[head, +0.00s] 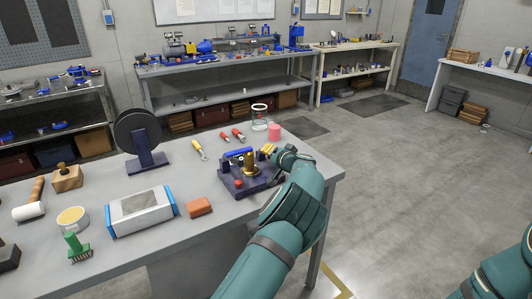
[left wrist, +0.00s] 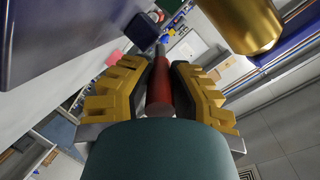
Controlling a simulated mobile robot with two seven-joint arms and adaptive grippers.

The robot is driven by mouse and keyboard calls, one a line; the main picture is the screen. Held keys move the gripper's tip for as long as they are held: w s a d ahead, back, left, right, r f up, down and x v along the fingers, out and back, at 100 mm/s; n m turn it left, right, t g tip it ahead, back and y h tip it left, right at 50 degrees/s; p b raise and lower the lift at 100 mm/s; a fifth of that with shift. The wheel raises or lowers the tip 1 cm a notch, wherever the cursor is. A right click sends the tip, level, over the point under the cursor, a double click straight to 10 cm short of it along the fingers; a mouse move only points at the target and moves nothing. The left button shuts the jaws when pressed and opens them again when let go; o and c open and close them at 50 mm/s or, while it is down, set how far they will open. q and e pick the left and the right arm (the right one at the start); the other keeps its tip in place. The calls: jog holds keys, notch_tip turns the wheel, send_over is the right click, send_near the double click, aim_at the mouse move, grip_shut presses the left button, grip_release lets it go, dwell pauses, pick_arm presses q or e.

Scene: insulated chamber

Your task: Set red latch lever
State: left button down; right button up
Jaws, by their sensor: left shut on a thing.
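A dark purple fixture (head: 229,191) sits near the right end of the grey workbench. It bears an upright brass cylinder (head: 249,167), a blue bar (head: 238,153) and a small red knob (head: 238,184). My left gripper (head: 268,150) is at the fixture's far right side, beside the brass cylinder. In the left wrist view its yellow-padded fingers are shut on a red lever (left wrist: 160,92), with the brass cylinder (left wrist: 243,22) close by at the upper right. In the head view the lever is hidden by the gripper. My right gripper is out of view.
On the workbench (head: 190,232), red screwdrivers (head: 238,134), a yellow-handled tool (head: 199,150), a glass jar (head: 259,117) and a pink cylinder (head: 274,131) lie beyond the fixture. An orange-brown block (head: 199,207) and a silver-blue box (head: 141,212) stand to its left.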

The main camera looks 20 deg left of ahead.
pick_arm(q)
jog(key=shift+f+t+y, duration=0.2)
jog(key=shift+t+y, duration=0.1)
dwell(0.4)
jog(key=c, duration=0.8)
grip_release()
jog(key=shift+f, duration=0.1)
jog(key=shift+c, duration=0.2)
jog(key=v, duration=1.2)
jog(key=shift+f, duration=0.15)
jog(key=shift+d, duration=0.1)
